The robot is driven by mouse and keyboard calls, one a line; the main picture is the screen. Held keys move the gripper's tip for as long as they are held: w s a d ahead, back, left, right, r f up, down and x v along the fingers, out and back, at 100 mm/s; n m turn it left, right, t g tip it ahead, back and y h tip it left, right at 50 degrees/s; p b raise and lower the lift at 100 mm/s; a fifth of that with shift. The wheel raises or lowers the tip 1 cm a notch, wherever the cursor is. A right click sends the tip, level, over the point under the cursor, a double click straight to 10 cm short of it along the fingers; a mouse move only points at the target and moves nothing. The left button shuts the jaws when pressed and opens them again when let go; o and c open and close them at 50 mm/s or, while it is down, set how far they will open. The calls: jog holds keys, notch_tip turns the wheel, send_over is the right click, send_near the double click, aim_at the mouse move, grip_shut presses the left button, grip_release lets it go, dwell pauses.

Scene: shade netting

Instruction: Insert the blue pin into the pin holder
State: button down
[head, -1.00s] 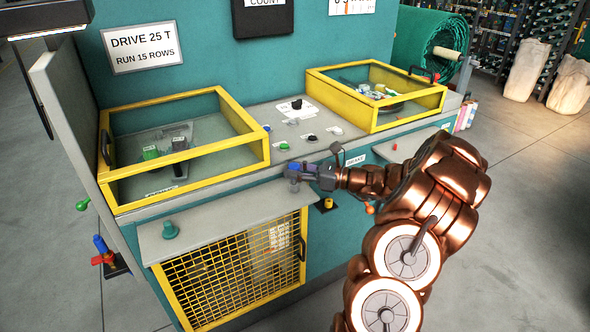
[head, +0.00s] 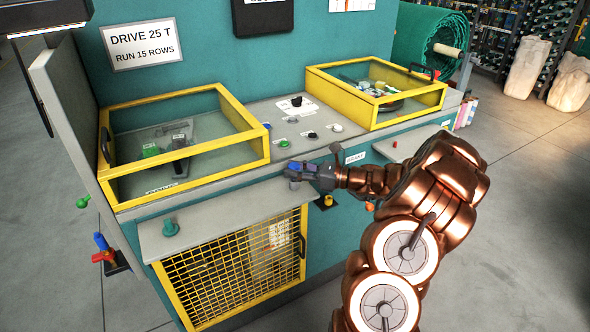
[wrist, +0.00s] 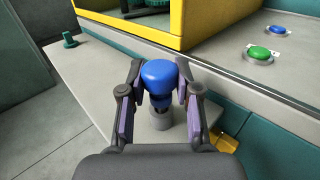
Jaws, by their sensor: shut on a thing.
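The blue pin (wrist: 158,73) has a rounded blue head and sits between my gripper's fingers in the wrist view. My gripper (head: 293,172) is shut on it above the right end of the grey shelf (head: 225,215). A short grey cylinder (wrist: 160,121) shows just below the blue head; I cannot tell whether it is the pin's lower part or a separate socket. A small yellow bracket with a dark top (head: 325,203) sits on the machine's front below my gripper; it is partly visible in the wrist view (wrist: 225,142). I cannot tell for certain which part is the pin holder.
A teal knob (head: 171,228) stands on the shelf's left part. Yellow-framed covers (head: 190,165) rise behind the shelf, with green (wrist: 259,53) and blue (wrist: 275,30) buttons to the right. A yellow mesh guard (head: 235,265) is below. Open floor lies in front.

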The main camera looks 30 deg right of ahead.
jog(key=shift+f, duration=0.7)
jog(key=c, duration=0.7)
grip_release()
jog(key=shift+c, duration=0.2)
jog(key=v, duration=1.2)
